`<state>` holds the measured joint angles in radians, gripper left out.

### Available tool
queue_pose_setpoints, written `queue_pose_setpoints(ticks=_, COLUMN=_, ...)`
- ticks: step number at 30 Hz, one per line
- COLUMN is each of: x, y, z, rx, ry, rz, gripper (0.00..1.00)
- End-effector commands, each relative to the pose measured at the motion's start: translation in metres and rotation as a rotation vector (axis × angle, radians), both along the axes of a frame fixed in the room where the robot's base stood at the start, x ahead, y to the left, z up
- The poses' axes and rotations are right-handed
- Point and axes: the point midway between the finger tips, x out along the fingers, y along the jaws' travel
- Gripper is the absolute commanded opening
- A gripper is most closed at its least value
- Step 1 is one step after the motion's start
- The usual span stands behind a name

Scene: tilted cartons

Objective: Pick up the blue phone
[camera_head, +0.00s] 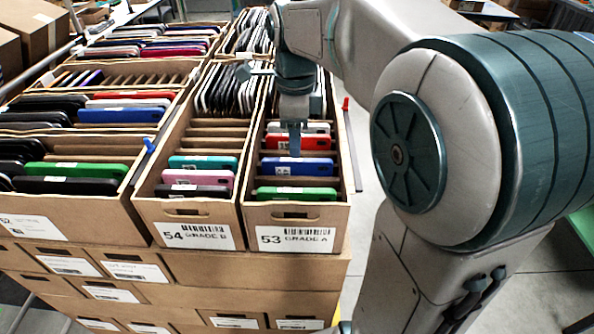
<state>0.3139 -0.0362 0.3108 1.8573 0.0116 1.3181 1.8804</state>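A blue phone (305,167) stands among other phones in the right front carton (296,213), labelled 53 GRADE A. Another blue phone (120,115) lies in the left carton.
Carton 54 GRADE B (187,212) adjoins on the left, with teal, pink and dark phones. Larger cartons of phones fill the left side. A narrow rail with a red tip (346,104) runs along the right side. Open floor lies beyond it.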

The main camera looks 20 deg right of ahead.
Motion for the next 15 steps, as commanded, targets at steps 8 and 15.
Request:
queue_pose_setpoints(ticks=8, x=-0.002, y=-0.003, z=-0.038, rx=-0.001, ry=0.004, rz=0.002, gripper=0.39)
queue_pose_setpoints(ticks=15, x=-0.001, y=-0.003, z=-0.050, rx=-0.001, ry=0.000, rz=0.001, gripper=0.39)
